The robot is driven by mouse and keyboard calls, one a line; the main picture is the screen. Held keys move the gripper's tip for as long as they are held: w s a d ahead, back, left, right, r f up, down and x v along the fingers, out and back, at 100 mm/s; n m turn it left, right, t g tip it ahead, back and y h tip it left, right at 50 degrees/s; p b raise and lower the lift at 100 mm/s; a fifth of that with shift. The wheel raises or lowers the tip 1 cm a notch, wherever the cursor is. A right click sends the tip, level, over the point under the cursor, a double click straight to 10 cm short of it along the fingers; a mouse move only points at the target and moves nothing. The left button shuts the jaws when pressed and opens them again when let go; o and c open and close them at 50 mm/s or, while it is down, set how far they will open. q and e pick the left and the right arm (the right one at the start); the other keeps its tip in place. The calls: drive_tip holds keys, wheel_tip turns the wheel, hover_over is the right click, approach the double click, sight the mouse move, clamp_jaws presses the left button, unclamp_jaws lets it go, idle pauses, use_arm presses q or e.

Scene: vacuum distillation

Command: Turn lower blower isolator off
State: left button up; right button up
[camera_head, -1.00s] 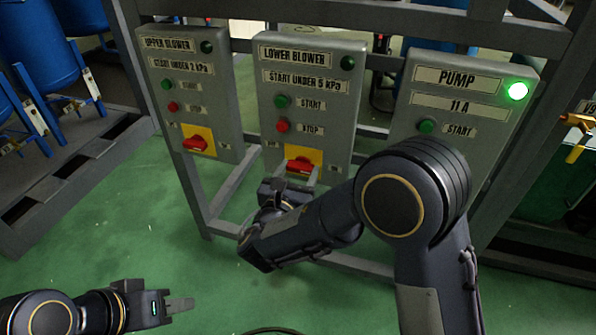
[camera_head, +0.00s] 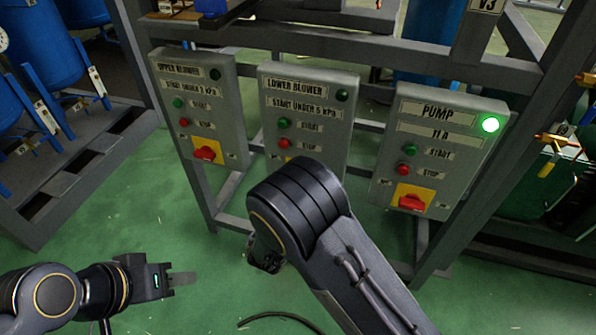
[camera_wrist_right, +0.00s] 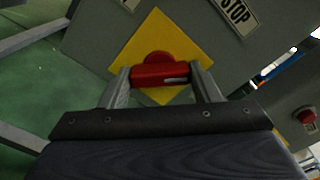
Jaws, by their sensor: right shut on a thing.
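The lower blower box (camera_head: 309,110) stands in the middle of the rack, with a green START button (camera_head: 284,123) and a red STOP button (camera_head: 284,143). My right arm covers most of its isolator in the head view. In the right wrist view, the red isolator handle (camera_wrist_right: 160,75) lies between the two fingers of my right gripper (camera_wrist_right: 162,78), which is shut on it. The handle lies slantwise across its yellow plate (camera_wrist_right: 140,48), roughly corner to corner. My left gripper (camera_head: 182,279) is over the floor at lower left, apart from the boxes; its finger gap is unclear.
The upper blower box (camera_head: 200,115) is to the left, its red isolator handle (camera_head: 206,153) visible. The pump box (camera_head: 437,150) is to the right, its green lamp lit. Rack bars (camera_head: 230,190) surround the boxes. Green floor is open in front.

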drive_tip(key=shift+n+p, duration=3.9)
drive_tip(key=shift+n, duration=0.4)
drive_tip(key=o, duration=1)
drive_tip(key=shift+s, duration=0.1)
drive_tip(key=p+v, duration=0.1)
drive_tip(key=v, duration=0.6)
drive_tip(key=shift+s, duration=0.3)
